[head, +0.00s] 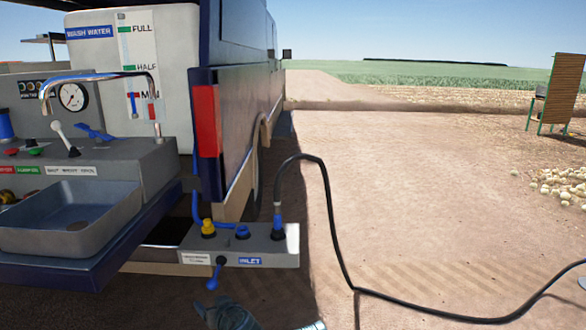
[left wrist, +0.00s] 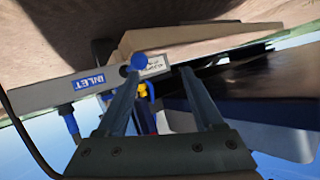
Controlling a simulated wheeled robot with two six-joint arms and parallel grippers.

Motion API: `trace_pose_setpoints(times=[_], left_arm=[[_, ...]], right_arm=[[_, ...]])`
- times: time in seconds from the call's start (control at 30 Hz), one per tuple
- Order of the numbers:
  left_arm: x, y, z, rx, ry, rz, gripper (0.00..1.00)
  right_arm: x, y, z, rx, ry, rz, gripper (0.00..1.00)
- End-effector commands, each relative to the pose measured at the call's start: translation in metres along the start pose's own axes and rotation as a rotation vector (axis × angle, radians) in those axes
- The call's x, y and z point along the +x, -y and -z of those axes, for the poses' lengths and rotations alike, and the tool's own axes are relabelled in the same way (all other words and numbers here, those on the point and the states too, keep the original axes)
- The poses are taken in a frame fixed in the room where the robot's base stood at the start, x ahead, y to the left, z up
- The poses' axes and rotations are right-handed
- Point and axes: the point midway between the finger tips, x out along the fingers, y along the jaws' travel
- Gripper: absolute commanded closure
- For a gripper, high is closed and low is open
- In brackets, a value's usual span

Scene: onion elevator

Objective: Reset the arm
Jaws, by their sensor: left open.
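My left gripper (head: 228,314) shows at the bottom edge of the head view, below the grey inlet panel (head: 270,258). In the left wrist view its two fingers (left wrist: 164,85) are spread apart with nothing held between them. A blue lever knob (head: 212,284) hangs under the panel, just above the gripper in the head view. The knob (left wrist: 138,62) shows near the left fingertip in the left wrist view; I cannot tell whether they touch. My right gripper is not in view.
A black hose (head: 326,210) rises from the inlet panel and runs across the ground to the right. A grey sink (head: 68,218) and a white wash water tank (head: 160,50) stand at left beside the dark blue vehicle (head: 240,100). Open dirt lies at right, with onions (head: 562,184) farther off.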

Motion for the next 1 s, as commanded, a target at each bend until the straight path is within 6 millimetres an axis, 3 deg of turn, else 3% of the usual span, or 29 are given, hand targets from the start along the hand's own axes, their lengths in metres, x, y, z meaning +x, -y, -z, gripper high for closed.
trace_pose_setpoints(times=[0.2, 0.3, 0.57, 0.6, 0.87, 1.0], left_arm=[[-0.046, -0.026, -0.104, 0.274, 0.454, -0.097, 0.31], [-0.078, -0.039, -0.143, 0.412, 0.634, -0.203, 0.31], [-0.162, -0.060, -0.205, 0.715, 0.951, -0.529, 0.31], [-0.173, -0.060, -0.203, 0.742, 0.974, -0.564, 0.31], [-0.194, -0.047, -0.149, 0.730, 0.965, -0.552, 0.31], [-0.211, -0.039, -0.115, 0.728, 0.965, -0.552, 0.31]], right_arm=[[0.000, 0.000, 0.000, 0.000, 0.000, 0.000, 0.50], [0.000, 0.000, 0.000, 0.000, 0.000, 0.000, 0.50], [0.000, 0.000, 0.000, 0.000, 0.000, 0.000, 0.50], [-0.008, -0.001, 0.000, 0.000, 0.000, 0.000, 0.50], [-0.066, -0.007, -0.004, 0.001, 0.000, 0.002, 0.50], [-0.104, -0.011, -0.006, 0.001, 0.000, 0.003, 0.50]])
